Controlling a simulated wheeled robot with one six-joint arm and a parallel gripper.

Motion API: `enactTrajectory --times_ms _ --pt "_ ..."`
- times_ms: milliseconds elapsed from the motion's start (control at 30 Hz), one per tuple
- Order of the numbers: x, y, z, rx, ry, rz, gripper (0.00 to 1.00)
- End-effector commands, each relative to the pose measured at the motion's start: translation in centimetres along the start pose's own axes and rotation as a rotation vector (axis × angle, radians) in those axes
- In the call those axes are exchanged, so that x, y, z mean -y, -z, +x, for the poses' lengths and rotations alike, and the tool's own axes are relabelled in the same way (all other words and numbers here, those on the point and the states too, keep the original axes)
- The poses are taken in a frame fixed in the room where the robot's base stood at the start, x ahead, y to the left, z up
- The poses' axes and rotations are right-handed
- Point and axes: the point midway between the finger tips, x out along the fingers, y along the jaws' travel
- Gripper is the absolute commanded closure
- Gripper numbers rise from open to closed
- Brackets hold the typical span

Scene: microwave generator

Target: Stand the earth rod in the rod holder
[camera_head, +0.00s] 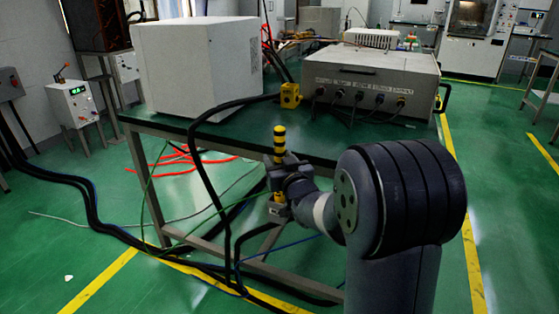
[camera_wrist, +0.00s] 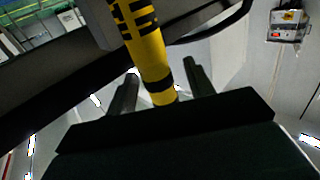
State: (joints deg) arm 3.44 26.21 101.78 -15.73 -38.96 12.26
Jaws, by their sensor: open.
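The earth rod (camera_head: 279,140), banded yellow and black, stands upright in front of the table's front edge. My gripper (camera_head: 279,168) is around its middle, with the rod's top above the fingers. In the wrist view the rod (camera_wrist: 150,52) passes between my two open fingers (camera_wrist: 160,77), with a gap visible on each side. Below the gripper a small yellow and grey piece (camera_head: 277,210), apparently the rod holder, is at the rod's lower end. My gripper partly hides the rod, and how deep it sits in the holder is not visible.
The green-topped table (camera_head: 180,125) bears a white cabinet (camera_head: 195,65), a grey generator box (camera_head: 372,75) and a yellow block (camera_head: 290,95). Black cables (camera_head: 205,165) hang in front, left of my gripper. Green floor is open at the right.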

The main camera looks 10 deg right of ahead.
Motion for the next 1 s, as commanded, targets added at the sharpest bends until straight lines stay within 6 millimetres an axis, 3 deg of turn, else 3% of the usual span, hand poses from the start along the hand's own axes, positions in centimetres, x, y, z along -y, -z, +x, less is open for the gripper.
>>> enactTrajectory --times_ms 233,700,1000 --pt "0.0 0.1 -1.6 0.0 -0.001 0.0 0.5" --pt "0.0 0.1 -9.5 -0.001 0.0 0.0 0.5" --pt "0.0 0.0 -10.8 -0.001 0.0 0.0 0.5"
